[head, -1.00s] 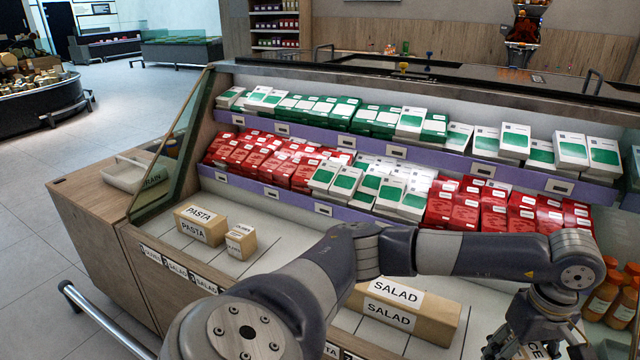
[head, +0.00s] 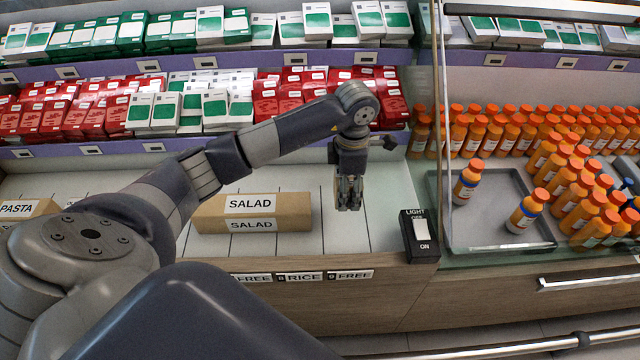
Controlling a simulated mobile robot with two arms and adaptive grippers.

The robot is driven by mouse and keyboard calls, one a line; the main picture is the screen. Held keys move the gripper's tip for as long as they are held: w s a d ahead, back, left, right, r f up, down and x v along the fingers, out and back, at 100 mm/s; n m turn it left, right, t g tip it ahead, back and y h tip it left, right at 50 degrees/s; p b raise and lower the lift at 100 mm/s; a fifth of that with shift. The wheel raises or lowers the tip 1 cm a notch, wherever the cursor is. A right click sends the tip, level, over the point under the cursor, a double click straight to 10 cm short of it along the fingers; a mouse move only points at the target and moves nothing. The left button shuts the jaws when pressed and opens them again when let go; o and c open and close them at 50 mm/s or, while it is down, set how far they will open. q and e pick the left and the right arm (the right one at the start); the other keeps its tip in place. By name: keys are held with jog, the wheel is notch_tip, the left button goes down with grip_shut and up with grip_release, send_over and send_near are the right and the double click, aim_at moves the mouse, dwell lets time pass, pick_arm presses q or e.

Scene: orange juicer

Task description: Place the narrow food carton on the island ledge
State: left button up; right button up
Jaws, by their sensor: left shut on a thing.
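My left gripper (head: 349,192) hangs pointing down over the pale, divided ledge (head: 385,215) of the display island, right of the SALAD carton. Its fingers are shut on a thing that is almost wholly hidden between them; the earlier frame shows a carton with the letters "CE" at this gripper. I cannot tell from this view whether it touches the ledge. The long tan SALAD carton (head: 212,215) lies on the ledge. A tan PASTA carton (head: 28,208) shows at the far left. My right gripper is not in view.
Front-edge tags read FREE, RICE (head: 300,277) and FREE. A black light-switch box (head: 420,236) stands at the ledge's right end. Orange bottles (head: 563,185) and a grey tray (head: 440,215) lie beyond it. The ledge near the gripper is bare.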

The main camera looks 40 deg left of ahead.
aim_at(344, 219)
pick_arm(q)
notch_tip(344, 219, down, 9)
jog(key=shift+r+p, duration=0.1)
jog(key=shift+p, duration=0.2)
jog(key=shift+f, duration=0.25)
jog(key=o, duration=1.1)
jog(key=shift+r, duration=0.1)
jog(key=shift+r, duration=0.1)
